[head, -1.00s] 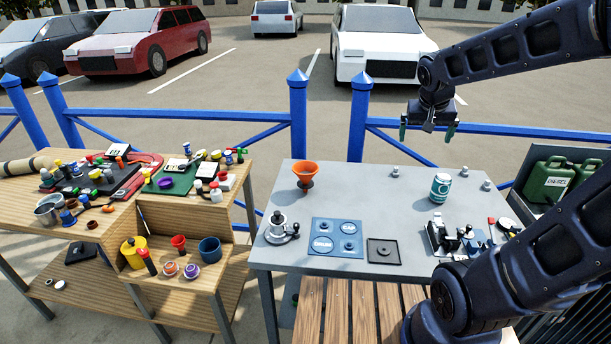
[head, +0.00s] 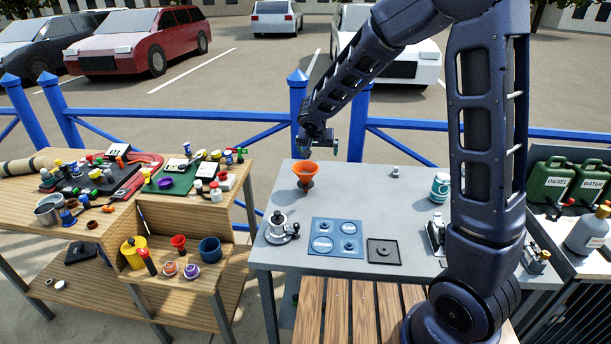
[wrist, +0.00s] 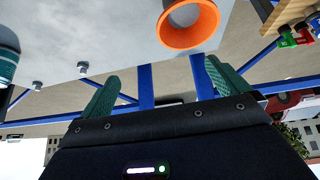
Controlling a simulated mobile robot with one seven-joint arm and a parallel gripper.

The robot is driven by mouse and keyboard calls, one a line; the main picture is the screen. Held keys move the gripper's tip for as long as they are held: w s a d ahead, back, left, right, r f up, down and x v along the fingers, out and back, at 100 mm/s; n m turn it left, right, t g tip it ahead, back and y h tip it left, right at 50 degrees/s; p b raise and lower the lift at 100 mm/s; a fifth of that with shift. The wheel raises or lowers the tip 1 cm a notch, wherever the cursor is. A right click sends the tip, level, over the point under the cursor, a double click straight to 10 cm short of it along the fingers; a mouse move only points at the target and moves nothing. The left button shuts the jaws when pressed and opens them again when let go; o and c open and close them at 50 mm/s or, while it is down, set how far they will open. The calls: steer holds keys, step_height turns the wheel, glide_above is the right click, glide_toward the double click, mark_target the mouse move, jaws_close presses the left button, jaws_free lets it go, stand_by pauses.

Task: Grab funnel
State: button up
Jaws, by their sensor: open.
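The orange funnel (head: 305,172) stands upright in a dark holder at the back left of the grey table (head: 375,205). In the wrist view the funnel's orange rim (wrist: 188,24) shows at the top, right of centre, beyond the fingertips. My gripper (head: 318,146) hangs just above and behind the funnel in the head view, apart from it. In the wrist view my gripper (wrist: 160,82) shows two green fingers spread wide with nothing between them.
A teal-and-white can (head: 439,187) stands to the right. A blue railing (head: 430,125) runs behind the table.

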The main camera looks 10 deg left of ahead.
glide_toward(305, 167)
steer(key=shift+w+d+f, duration=0.35)
steer(key=shift+w+f, duration=0.05)
steer(key=shift+f, duration=0.15)
steer(key=shift+w+a+f, duration=0.1)
steer(key=shift+a+f, duration=0.05)
steer(key=shift+f, duration=0.1)
steer(key=shift+x, duration=5.15)
steer(key=shift+a, duration=0.1)
steer(key=shift+c, duration=0.4)
steer(key=c, duration=0.6)
